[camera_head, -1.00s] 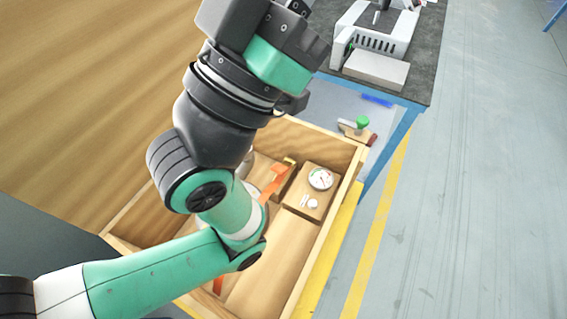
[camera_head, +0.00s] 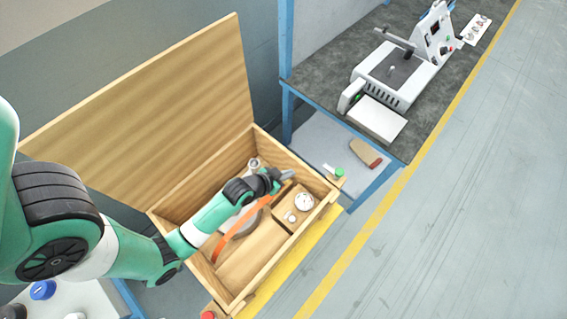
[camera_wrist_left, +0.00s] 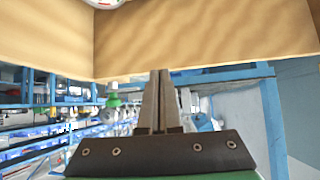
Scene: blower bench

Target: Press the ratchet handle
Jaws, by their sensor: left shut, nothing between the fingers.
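My left gripper (camera_head: 288,174) is inside or just above the open wooden crate (camera_head: 200,295), near its right end. In the left wrist view its two fingers (camera_wrist_left: 157,100) are pressed together with nothing between them. An orange strap (camera_head: 230,235) curves across the crate and up toward the gripper. The ratchet handle cannot be made out clearly; the gripper and wrist cover the strap's upper end. I cannot tell whether the fingers touch it. My right gripper is in neither view.
A round white gauge (camera_head: 304,202) sits on a wooden block beside the gripper. The raised lid (camera_head: 150,100) stands behind the crate. A dark workbench (camera_head: 330,60) with a white machine (camera_head: 400,75) is at upper right. The grey floor (camera_head: 480,200) to the right is clear.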

